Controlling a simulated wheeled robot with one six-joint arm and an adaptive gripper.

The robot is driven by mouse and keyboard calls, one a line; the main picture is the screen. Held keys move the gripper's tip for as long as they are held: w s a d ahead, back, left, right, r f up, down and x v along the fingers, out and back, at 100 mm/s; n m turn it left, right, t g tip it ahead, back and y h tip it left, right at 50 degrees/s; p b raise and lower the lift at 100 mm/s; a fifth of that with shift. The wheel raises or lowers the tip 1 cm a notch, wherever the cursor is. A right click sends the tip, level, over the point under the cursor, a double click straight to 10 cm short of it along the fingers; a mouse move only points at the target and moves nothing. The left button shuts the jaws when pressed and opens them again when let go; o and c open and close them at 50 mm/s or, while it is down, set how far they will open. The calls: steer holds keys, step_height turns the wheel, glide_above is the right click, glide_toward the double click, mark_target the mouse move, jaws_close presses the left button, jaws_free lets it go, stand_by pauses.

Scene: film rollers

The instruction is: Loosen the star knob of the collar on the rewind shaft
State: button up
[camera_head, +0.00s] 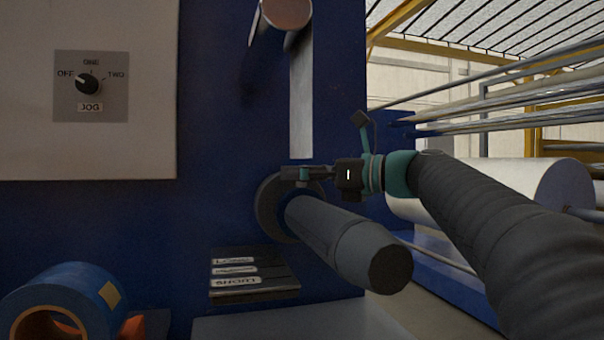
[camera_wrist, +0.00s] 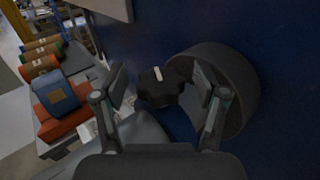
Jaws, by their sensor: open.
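The grey rewind shaft (camera_head: 335,235) sticks out from the blue machine wall in the head view. The dark round collar (camera_head: 267,210) sits at its base against the wall, and also shows in the wrist view (camera_wrist: 238,88). The black star knob (camera_wrist: 158,92) with a white mark shows in the wrist view beside the collar. My gripper (camera_wrist: 160,82) is open, with one finger on each side of the knob in that view. The right finger overlaps the collar's face. In the head view my gripper (camera_head: 300,173) is above the shaft's base, and I cannot make out the knob there.
A jog switch panel (camera_head: 90,86) is on the wall at upper left. A labelled dark plate (camera_head: 252,288) is below the shaft. A blue roll (camera_head: 70,300) lies at lower left. Rollers and a large white roll (camera_head: 535,190) stand at right.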

steer(key=c, duration=1.2)
steer(key=shift+o, duration=0.2)
steer(key=shift+r+g+p, duration=0.1)
steer(key=shift+g+p, duration=0.2)
steer(key=shift+p, duration=0.25)
steer(key=shift+w+r+n+g+y+p, duration=0.1)
steer(key=shift+r+n+g+y+p, duration=0.15)
steer(key=shift+n+g+p, duration=0.6)
steer(key=g+p, duration=0.1)
steer(key=p, duration=0.2)
steer(key=shift+n+g+y, duration=0.25)
steer(key=shift+n+y, duration=0.1)
steer(key=n+g, duration=0.1)
steer(key=n+g+p, duration=0.1)
steer(key=g, duration=0.1)
steer(key=shift+f, duration=0.3)
steer(key=shift+f+n+g+p, duration=0.1)
steer(key=shift+n+g+p, duration=0.2)
steer(key=shift+n+g, duration=0.7)
steer(key=shift+g, duration=0.3)
